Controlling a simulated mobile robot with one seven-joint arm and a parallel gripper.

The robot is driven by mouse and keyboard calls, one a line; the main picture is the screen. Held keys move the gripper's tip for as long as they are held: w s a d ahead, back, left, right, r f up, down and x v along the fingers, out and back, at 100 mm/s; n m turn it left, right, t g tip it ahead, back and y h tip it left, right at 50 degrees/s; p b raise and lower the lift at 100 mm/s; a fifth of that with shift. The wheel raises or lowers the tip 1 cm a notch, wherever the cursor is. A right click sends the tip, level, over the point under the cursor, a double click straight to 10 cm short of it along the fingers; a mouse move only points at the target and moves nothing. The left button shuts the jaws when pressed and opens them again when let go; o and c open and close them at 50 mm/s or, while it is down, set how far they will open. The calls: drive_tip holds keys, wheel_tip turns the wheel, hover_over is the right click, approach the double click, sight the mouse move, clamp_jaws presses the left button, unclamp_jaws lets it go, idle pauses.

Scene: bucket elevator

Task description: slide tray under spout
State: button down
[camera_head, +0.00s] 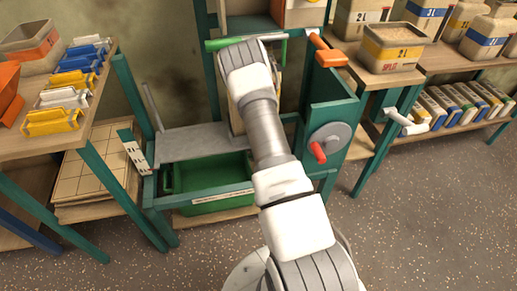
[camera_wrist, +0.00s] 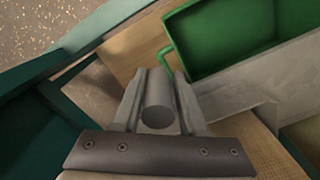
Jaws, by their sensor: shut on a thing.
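The green tray (camera_head: 211,186) sits low in the teal frame, below a grey plate (camera_head: 190,142). A pale label strip is on its front edge. In the wrist view the tray (camera_wrist: 240,35) is at the upper right, with a thin green handle at its left side. My gripper (camera_wrist: 160,98) is shut on a grey cylinder (camera_wrist: 160,115), whose end faces the camera. The gripper is apart from the tray in that view. In the head view my arm hides the gripper and the middle of the frame. I cannot pick out the spout.
A crank wheel (camera_head: 330,141) with a red knob is right of my arm. An orange handle (camera_head: 327,51) is above it. The floor in front is clear.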

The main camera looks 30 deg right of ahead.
drive_tip(key=shift+s+d, duration=0.2)
drive_tip(key=shift+d, duration=0.35)
drive_tip(key=c, duration=0.6)
unclamp_jaws()
drive_tip(key=shift+d, duration=0.1)
drive_tip(key=shift+w, duration=0.1)
